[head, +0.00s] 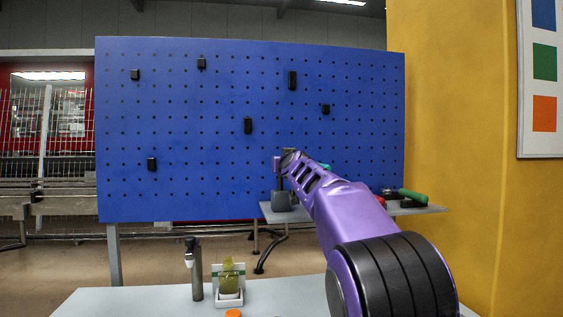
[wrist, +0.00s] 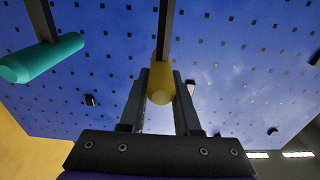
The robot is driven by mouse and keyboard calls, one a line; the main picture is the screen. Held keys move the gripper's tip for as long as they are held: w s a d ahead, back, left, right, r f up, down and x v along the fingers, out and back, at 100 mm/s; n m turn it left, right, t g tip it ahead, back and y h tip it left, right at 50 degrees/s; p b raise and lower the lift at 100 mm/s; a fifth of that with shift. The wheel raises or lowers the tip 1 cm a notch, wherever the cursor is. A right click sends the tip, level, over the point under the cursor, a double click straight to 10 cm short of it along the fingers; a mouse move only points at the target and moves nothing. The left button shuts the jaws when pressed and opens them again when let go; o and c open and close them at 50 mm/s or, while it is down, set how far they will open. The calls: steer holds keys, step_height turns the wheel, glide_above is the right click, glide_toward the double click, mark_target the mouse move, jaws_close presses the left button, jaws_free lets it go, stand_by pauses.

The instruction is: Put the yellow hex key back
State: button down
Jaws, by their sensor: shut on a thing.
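The yellow hex key (wrist: 161,88) shows in the wrist view with a yellow handle and a dark shaft running up out of the picture. My gripper (wrist: 160,72) is shut on its handle, one finger on each side. In the head view my gripper (head: 281,165) is small and far off, in front of the lower right part of the blue pegboard (head: 200,130). The hex key cannot be made out clearly there. Several black holders, such as one at the middle (head: 248,125), are fixed on the board.
A teal-handled tool (wrist: 42,58) is left of the key in the wrist view. A grey cup (head: 281,201) and green-handled tool (head: 412,195) are on the grey shelf (head: 425,209). The near table (head: 130,302) bears a dark cylinder (head: 196,275) and white holder (head: 229,299). A yellow wall (head: 450,130) stands right.

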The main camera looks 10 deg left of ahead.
steer(key=shift+f+b, duration=0.35)
steer(key=shift+f, duration=0.05)
steer(key=c, duration=0.5)
jaws_free()
steer(key=shift+c, duration=0.2)
steer(key=shift+s, duration=0.1)
steer(key=b+v, duration=0.1)
steer(key=v, duration=1.6)
steer(key=shift+s+d+f, duration=0.1)
steer(key=shift+s+f, duration=0.05)
